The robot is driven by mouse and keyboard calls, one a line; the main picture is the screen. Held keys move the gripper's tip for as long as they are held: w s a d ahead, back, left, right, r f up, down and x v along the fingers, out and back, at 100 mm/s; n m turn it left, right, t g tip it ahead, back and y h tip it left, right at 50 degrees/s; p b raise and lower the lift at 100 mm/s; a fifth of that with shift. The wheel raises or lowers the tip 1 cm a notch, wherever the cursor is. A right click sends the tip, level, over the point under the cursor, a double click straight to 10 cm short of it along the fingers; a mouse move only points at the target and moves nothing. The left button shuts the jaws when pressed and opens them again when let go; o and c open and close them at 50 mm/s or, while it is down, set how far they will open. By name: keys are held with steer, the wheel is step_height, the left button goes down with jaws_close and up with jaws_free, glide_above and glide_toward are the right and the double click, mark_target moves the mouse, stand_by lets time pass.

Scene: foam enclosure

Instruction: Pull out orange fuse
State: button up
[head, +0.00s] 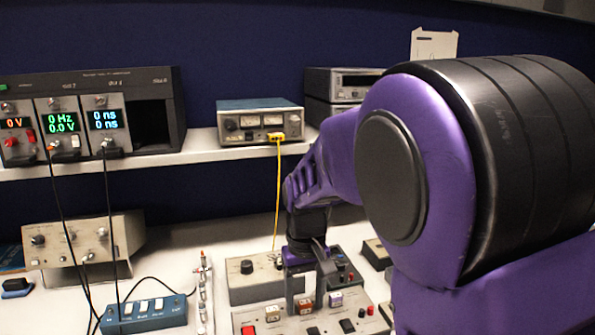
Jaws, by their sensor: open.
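A pale panel (372,323) with small fuse-like blocks and switches lies on the bench at the bottom centre. A small block with an orange-brown face (304,307) sits on it, between or just behind the fingers of my gripper (307,300). A similar light block (273,313) stands to its left, and a purple-and-white block (336,299) to its right. Which block is the orange fuse is hard to tell at this size. My gripper points down over the panel, open, with no object visibly clamped. Contact with the block cannot be told.
A grey box with a black knob (246,267) stands behind the panel. A yellow cable (278,195) runs down from the blue-topped meter (260,122) on the shelf, close left of my gripper. A blue switch box (145,313) with black leads lies at left. My arm hides the right side.

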mark_target(305, 302)
jaws_close()
steer(key=shift+r, duration=0.15)
stand_by(1.4)
steer(key=shift+r+p, duration=2.7)
steer(key=shift+r, duration=0.15)
